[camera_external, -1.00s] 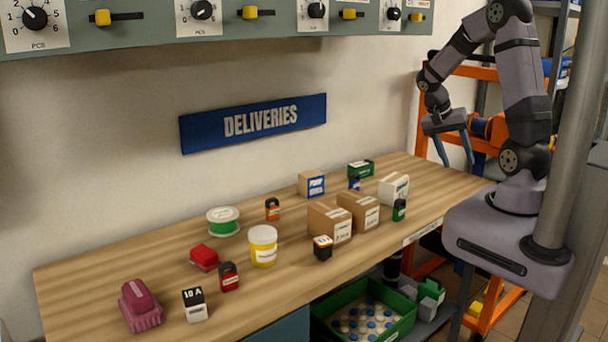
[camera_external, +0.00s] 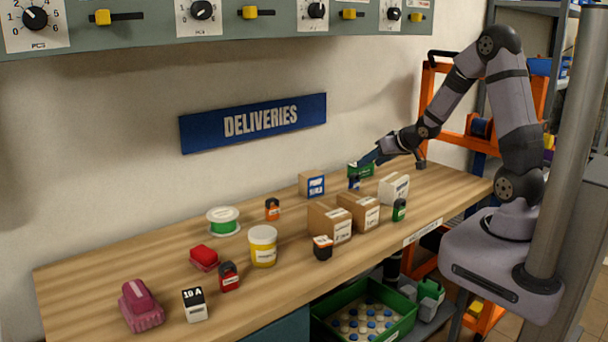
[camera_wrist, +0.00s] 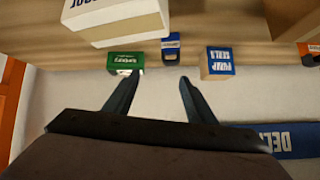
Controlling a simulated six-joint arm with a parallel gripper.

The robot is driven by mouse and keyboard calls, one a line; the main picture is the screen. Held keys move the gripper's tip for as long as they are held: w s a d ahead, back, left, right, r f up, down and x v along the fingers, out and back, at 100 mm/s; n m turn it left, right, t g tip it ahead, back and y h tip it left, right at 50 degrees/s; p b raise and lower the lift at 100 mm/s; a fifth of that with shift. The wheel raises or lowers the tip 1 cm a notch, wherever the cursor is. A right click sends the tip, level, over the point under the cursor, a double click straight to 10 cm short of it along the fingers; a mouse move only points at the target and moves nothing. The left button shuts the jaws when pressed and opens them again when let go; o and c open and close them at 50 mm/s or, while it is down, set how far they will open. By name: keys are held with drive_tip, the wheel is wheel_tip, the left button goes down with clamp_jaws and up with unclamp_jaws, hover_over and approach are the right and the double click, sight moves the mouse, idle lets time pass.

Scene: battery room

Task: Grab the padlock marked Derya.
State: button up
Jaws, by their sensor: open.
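Several padlocks stand on the workbench: a red one (camera_external: 229,279) at the front left, an orange one (camera_external: 272,210) near the wall, a blue one (camera_external: 354,184) at the back right, and a green one (camera_external: 399,211) near the front edge. Their labels are too small to read, so I cannot tell which is marked Derya. My gripper (camera_external: 370,159) is open and empty, above the bench's back right. In the wrist view the blue padlock (camera_wrist: 171,47) lies just beyond the open fingers (camera_wrist: 157,80), nearer the right finger. An orange padlock (camera_wrist: 309,53) shows at the right edge.
A green box (camera_external: 361,169) and a small carton (camera_external: 312,184) flank the blue padlock. A white box (camera_external: 393,189) and brown cartons (camera_external: 329,224) stand nearby. Left are a yellow tub (camera_external: 263,246) and a spool (camera_external: 223,221). The wall with the DELIVERIES sign (camera_external: 253,123) is close behind.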

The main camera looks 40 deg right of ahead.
sight(353, 174)
drive_tip(key=f+b, duration=0.1)
drive_tip(key=f+n+t, duration=0.1)
drive_tip(key=f+n+y+b, duration=0.1)
drive_tip(key=shift+a+f+t+b, duration=0.2)
drive_tip(key=shift+a+t+b, duration=0.1)
drive_tip(key=shift+t, duration=0.1)
drive_tip(key=shift+a+f+n+t+b, duration=0.15)
drive_tip(key=shift+n+t+b, duration=0.15)
drive_tip(key=shift+b, duration=0.15)
drive_tip(key=shift+a+r+n+t+y+b, duration=0.2)
drive_tip(key=shift+a+n+t+y+b, duration=0.1)
drive_tip(key=shift+n+t+y, duration=0.1)
drive_tip(key=shift+x, duration=1.05)
drive_tip(key=shift+w+p, duration=0.15)
drive_tip(key=shift+p, duration=0.15)
drive_tip(key=shift+p+x, duration=0.6)
drive_tip(key=shift+x, duration=1.85)
drive_tip(key=c, duration=1.2)
